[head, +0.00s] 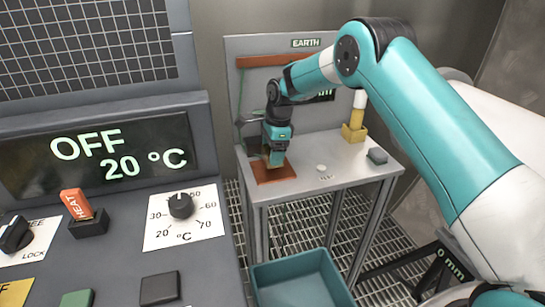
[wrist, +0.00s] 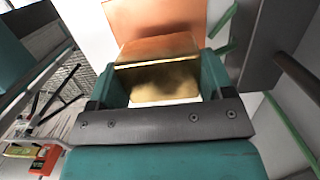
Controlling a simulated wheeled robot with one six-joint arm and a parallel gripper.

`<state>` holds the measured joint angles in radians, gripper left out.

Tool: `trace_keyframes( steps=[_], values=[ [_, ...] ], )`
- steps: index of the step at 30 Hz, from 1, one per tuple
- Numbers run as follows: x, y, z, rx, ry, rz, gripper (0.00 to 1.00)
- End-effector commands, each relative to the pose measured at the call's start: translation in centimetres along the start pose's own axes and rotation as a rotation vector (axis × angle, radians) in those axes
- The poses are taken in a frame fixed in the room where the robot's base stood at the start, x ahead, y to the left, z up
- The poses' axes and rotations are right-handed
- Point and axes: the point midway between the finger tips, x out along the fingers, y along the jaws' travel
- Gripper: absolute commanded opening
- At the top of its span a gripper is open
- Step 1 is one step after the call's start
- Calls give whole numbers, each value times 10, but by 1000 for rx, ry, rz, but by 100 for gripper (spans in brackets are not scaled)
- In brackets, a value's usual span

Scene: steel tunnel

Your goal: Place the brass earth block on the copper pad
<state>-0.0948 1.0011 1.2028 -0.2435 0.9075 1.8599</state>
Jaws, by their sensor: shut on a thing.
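The brass earth block (wrist: 165,82) is between the two fingers of my gripper (wrist: 162,76) in the wrist view. In the head view my gripper (head: 276,150) points down over the copper pad (head: 272,174) on the small grey table, and the block (head: 276,159) shows below the fingers. The copper pad (wrist: 155,16) also shows just beyond the block in the wrist view. My gripper is shut on the block. I cannot tell whether the block's underside touches the pad.
The table (head: 330,182) also carries a yellow holder (head: 354,132), a small dark block (head: 377,156) and a pale round button (head: 321,168). A panel marked EARTH (head: 306,43) stands behind. A teal bin (head: 300,282) is below in front. A control console (head: 120,235) fills the left.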

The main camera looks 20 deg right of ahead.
Motion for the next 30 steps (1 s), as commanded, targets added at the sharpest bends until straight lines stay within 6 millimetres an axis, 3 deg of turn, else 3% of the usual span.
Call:
trace_keyframes(
  steps=[4, 15, 16, 18, 26, 30],
  values=[
    [21, 0, -3, -1, 0, 1, 35],
    [26, 0, -4, -1, 0, 0, 35],
    [27, 0, -4, -1, 0, 1, 81],
    [26, 0, -4, 0, 0, 1, 97],
    [26, 0, -4, 0, 0, 1, 100],
    [16, -1, -4, 0, 0, -2, 100]
  ],
)
